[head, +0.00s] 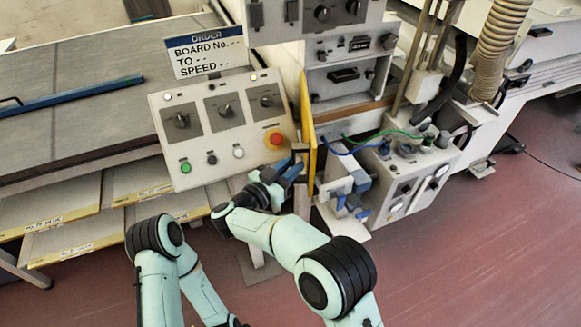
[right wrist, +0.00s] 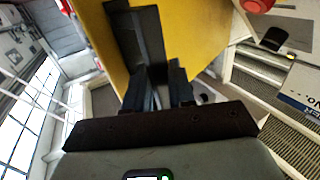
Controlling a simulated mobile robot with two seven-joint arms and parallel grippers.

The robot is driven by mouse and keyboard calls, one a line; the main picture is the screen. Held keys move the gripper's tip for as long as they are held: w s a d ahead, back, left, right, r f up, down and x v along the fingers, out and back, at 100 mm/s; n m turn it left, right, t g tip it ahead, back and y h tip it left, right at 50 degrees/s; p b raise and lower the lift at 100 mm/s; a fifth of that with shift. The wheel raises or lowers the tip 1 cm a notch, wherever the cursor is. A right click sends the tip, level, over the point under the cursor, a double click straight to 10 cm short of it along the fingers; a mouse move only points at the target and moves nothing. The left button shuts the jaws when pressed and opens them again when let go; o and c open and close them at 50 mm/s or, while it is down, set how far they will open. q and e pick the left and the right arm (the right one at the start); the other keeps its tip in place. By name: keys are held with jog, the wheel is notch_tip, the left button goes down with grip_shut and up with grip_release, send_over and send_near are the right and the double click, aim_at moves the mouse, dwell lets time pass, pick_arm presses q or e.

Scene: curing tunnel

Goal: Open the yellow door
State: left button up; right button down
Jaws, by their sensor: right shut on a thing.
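The yellow door (head: 308,125) shows nearly edge-on in the head view, standing out from the grey cabinet beside the control panel. In the right wrist view its yellow face (right wrist: 195,38) fills the upper middle. A dark handle (right wrist: 137,35) stands on that face; it also shows in the head view (head: 300,148). My right gripper (head: 293,168) is at the door's lower left side, shut on the handle. Its dark fingers (right wrist: 160,88) reach the handle's lower part, and the exact contact is partly hidden. My left gripper is not clearly visible; only arm links show at the bottom left.
A sloped control panel (head: 222,125) with a red button (head: 276,140) stands close left of the door. A grey box with blue and green cables (head: 410,180) is close on the right. Red floor (head: 470,260) lies open at the lower right.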

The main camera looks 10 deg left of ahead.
jog(key=c, duration=1.3)
grip_release()
jog(key=shift+w+d+r, duration=0.2)
jog(key=shift+w+r, duration=0.15)
jog(key=shift+r, duration=0.05)
jog(key=o, duration=0.3)
jog(key=shift+w+f, duration=0.1)
jog(key=shift+w, duration=0.05)
jog(key=shift+o, duration=0.2)
jog(key=shift+w+f, duration=0.1)
jog(key=shift+a, duration=0.15)
jog(key=shift+s+f, duration=0.2)
jog(key=shift+f, duration=0.05)
